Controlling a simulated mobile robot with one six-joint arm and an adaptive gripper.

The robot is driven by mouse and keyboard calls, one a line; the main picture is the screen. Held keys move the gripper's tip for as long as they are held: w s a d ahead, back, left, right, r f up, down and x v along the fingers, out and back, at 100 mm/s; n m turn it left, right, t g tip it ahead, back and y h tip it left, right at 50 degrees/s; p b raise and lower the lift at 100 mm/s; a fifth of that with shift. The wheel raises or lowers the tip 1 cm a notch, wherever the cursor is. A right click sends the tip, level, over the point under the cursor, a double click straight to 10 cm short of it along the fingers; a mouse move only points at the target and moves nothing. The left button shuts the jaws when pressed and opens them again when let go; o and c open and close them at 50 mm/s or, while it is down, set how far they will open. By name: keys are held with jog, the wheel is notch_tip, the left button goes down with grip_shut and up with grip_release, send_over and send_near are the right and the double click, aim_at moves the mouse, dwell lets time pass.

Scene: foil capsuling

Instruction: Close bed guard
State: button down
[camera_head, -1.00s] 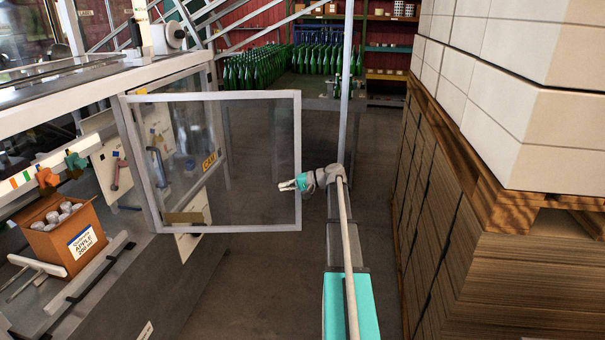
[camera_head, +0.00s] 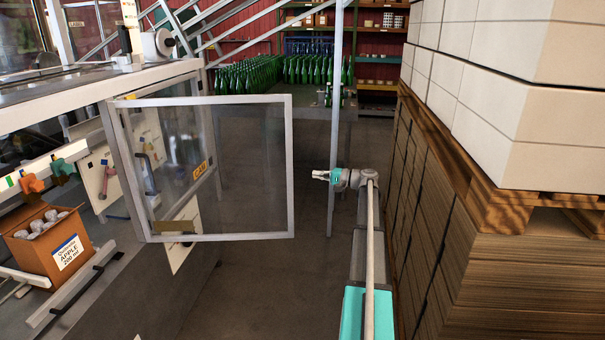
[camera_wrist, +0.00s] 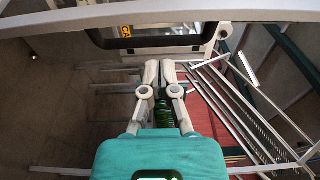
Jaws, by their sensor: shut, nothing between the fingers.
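The bed guard (camera_head: 289,170) is a clear panel in a grey metal frame. It stands swung out from the machine on the left, hinged on its left side. My gripper (camera_head: 315,174) is to the right of the guard's free edge, apart from it, with its fingers pointing left. In the wrist view my gripper (camera_wrist: 168,64) shows its two fingers together and empty. A grey frame bar crosses the top of that view beyond the fingertips; I cannot tell for sure which frame it belongs to.
Stacked white boxes (camera_head: 530,80) on pallets and cardboard stand close on the right. Green bottles (camera_head: 262,78) fill a table (camera_head: 280,98) behind. A thin upright post (camera_head: 336,120) stands beyond my gripper. The floor between is clear.

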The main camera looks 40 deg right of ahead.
aim_at(292, 172)
jog(key=shift+x, duration=4.95)
